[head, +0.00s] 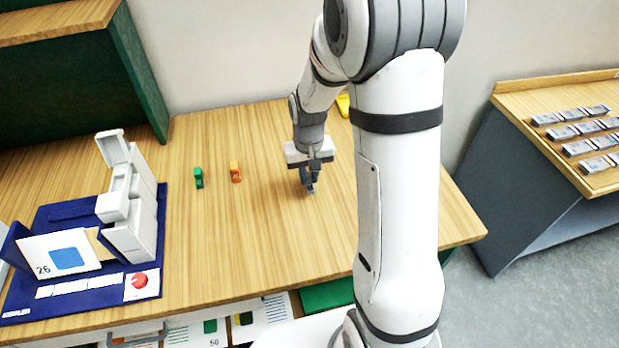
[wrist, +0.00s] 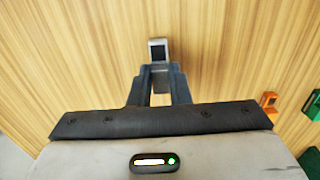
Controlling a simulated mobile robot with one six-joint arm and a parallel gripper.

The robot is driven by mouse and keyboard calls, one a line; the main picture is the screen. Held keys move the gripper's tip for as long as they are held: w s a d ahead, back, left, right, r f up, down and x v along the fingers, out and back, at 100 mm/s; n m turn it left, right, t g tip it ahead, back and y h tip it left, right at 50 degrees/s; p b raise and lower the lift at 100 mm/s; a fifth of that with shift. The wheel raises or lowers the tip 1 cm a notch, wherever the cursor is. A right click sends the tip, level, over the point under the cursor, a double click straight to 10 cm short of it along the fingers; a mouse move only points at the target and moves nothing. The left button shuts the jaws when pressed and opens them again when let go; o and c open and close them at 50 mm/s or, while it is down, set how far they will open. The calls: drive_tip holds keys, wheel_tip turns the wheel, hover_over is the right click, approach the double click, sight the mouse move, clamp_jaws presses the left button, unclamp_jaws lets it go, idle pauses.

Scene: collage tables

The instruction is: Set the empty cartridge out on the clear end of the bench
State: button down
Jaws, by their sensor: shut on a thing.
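My gripper (head: 309,180) is over the wooden bench (head: 260,235), right of its middle. In the wrist view my gripper (wrist: 160,76) is shut on a small grey cartridge (wrist: 159,44) with a dark face, held at the fingertips. In the head view the fingers mostly hide the cartridge, and I cannot tell whether it touches the bench top. A green cartridge (head: 198,177) and an orange cartridge (head: 235,171) stand apart on the bench, left of my gripper.
A white machine (head: 145,215) stands on a blue base at the bench's left, with a card marked 26 (head: 60,258). A yellow object (head: 343,105) is partly hidden behind my arm. A separate table (head: 520,97) at right holds several grey pieces. Bench around my gripper is clear.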

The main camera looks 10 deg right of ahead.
sight(309, 179)
wheel_tip(309, 179, down, 3)
drive_tip(key=shift+r, duration=0.2)
drive_tip(key=c, duration=1.8)
unclamp_jaws()
drive_tip(key=shift+f, duration=0.25)
drive_tip(key=o, duration=0.5)
drive_tip(key=shift+r, duration=0.1)
drive_tip(key=shift+c, duration=0.2)
